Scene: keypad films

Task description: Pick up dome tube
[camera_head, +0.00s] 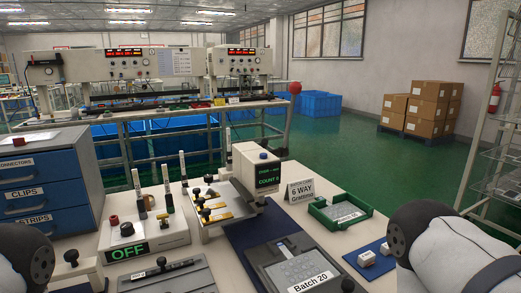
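Several slim upright tubes stand on the white workbench (225,262). One pale tube (138,190) is at the left, and another tube with a dark lower part (169,201) is just right of it. A further tube (183,168) stands behind, and one more (228,142) is beside the counter machine. I cannot tell by sight which is the dome tube. My arms show at the lower left and lower right edges. Neither gripper's fingers can be seen, and no tube is seen held.
A control box marked OFF (128,240) and a counter machine (255,172) stand on the bench. In front are a Batch 20 tray (266,251), a green tray (321,218) and a 6 WAY sign (301,193). Blue drawers (40,184) flank the left.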

